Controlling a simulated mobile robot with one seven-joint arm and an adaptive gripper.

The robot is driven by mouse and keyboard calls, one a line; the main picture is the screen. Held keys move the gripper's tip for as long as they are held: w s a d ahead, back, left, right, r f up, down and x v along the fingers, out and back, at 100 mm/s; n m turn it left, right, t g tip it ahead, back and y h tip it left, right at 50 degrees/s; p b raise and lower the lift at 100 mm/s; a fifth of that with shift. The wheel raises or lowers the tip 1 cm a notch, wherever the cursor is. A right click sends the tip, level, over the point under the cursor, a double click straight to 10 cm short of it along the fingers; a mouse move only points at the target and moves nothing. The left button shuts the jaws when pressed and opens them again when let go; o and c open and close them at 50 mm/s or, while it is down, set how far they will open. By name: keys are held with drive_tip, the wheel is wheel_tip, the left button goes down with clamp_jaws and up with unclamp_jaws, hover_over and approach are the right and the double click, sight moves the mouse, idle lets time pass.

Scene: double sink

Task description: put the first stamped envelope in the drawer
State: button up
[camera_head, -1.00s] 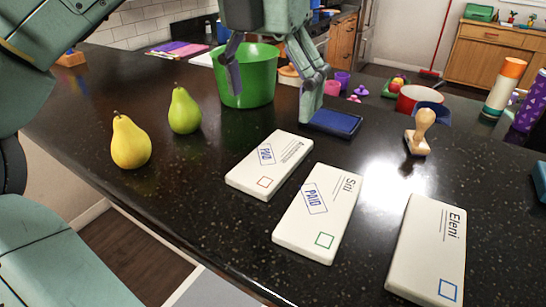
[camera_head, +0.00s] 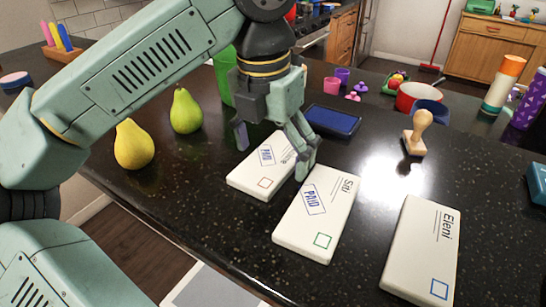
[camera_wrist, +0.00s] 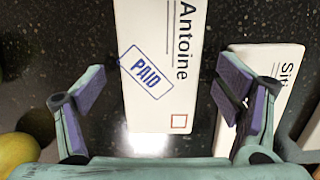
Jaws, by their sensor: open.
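Three white envelopes lie in a row on the dark counter. The leftmost, marked Antoine with a blue PAID stamp (camera_head: 250,178), is partly hidden by my gripper in the head view. In the wrist view this Antoine envelope (camera_wrist: 160,45) lies between my open fingers, below them. The middle envelope, Siti (camera_head: 318,225), also carries a PAID stamp, and its edge shows in the wrist view (camera_wrist: 275,60). The right envelope, Eleni (camera_head: 420,255), shows no stamp. My gripper (camera_head: 272,155) is open and empty above the Antoine envelope. No drawer is clearly visible near the envelopes.
A yellow pear (camera_head: 133,145) and a green pear (camera_head: 186,112) stand left of the envelopes. A blue ink pad (camera_head: 332,120) lies behind, and a wooden stamp (camera_head: 416,133) stands to the right. A green bucket (camera_head: 223,75) is partly behind my arm.

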drive_tip(key=shift+c, duration=0.4)
drive_tip(key=c, duration=1.2)
drive_tip(key=shift+r, duration=0.15)
